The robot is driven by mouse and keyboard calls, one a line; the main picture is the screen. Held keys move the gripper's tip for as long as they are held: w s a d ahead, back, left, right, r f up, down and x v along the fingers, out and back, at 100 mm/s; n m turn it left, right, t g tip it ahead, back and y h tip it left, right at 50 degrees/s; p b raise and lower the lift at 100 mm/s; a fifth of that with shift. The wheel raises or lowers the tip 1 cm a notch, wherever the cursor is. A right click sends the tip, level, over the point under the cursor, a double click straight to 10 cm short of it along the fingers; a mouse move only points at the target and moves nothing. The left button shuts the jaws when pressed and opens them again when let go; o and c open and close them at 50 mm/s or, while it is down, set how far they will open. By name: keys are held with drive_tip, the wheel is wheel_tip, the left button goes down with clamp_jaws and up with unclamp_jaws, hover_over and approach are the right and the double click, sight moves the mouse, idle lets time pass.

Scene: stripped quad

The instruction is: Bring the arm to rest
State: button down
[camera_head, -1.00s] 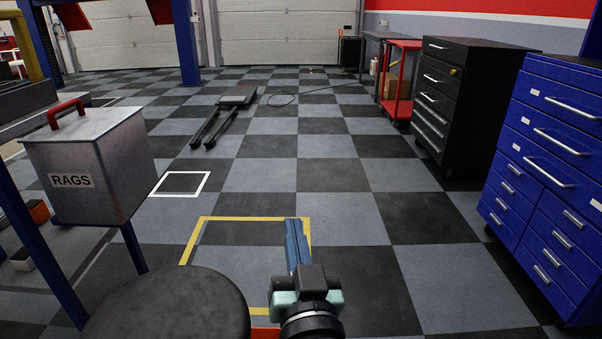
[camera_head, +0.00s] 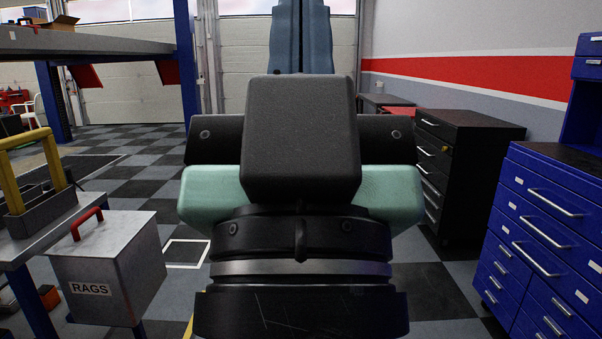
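My gripper (camera_head: 301,40) is raised close in front of the camera, at the middle of the view. Its two blue-grey fingers point up and lie side by side, close together. The fingertips run out of the top of the picture. I see nothing held between the fingers. The black and mint-green gripper body and wrist fill the centre and hide much of the floor and the garage door behind.
At right stand a black drawer cabinet (camera_head: 470,170) and a blue drawer cabinet (camera_head: 545,235). Checkered floor shows between.

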wheel_tip(320, 180, up, 23)
drive_tip(key=p, duration=2.1)
drive_tip(key=shift+r, duration=0.2)
